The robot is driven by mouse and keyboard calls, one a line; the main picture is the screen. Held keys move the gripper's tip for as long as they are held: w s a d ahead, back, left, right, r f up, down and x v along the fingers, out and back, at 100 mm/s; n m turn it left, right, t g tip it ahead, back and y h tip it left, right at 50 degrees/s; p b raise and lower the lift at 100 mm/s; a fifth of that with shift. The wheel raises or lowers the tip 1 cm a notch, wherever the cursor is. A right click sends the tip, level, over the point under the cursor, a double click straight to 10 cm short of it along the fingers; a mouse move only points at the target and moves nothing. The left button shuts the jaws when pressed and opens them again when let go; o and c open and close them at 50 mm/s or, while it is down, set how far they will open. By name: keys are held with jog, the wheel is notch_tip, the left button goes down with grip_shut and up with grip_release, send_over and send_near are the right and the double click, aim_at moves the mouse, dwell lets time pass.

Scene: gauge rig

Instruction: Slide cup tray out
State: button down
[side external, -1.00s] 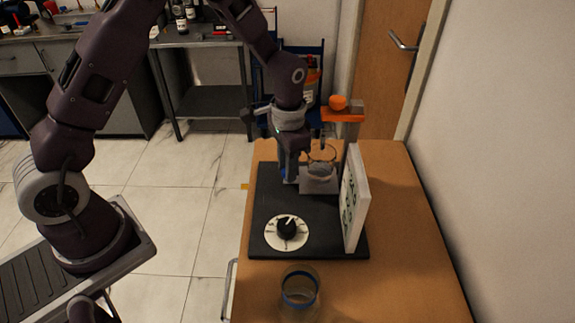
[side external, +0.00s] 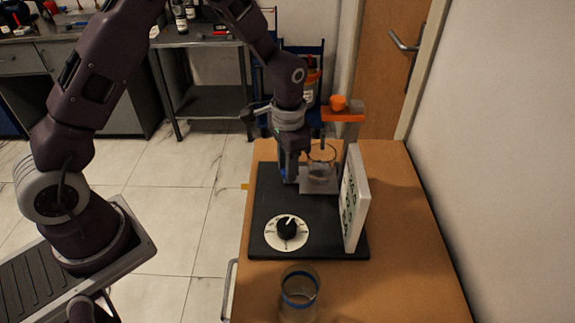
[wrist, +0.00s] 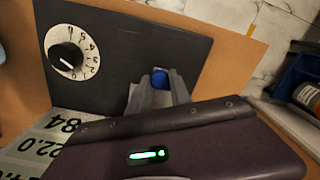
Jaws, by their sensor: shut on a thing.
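My gripper (side external: 290,177) is low over the back of the black base (side external: 265,205). In the wrist view its fingers (wrist: 158,88) are shut on a small blue handle (wrist: 160,78). The grey cup tray (side external: 318,187) is just right of my gripper in the side view, below the orange-topped post. A clear glass cup (side external: 322,158) stands upright on it. The join between handle and tray is hidden by my gripper.
A dial (side external: 286,228) with a black knob is at the front of the base. A white panel (side external: 355,200) stands at its right edge, and the orange-topped post (side external: 342,112) behind. A glass jar (side external: 299,292) stands in front. The table's right side is clear.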

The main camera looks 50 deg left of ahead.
jog(key=s+a, duration=0.6)
jog(key=shift+s+a, duration=0.1)
jog(key=shift+a, duration=0.15)
jog(key=c, duration=1.2)
grip_release()
jog(key=shift+o, duration=0.2)
notch_tip(320, 180, up, 7)
jog(key=shift+d, duration=0.15)
jog(key=shift+s+r, duration=0.1)
jog(key=shift+r, duration=0.05)
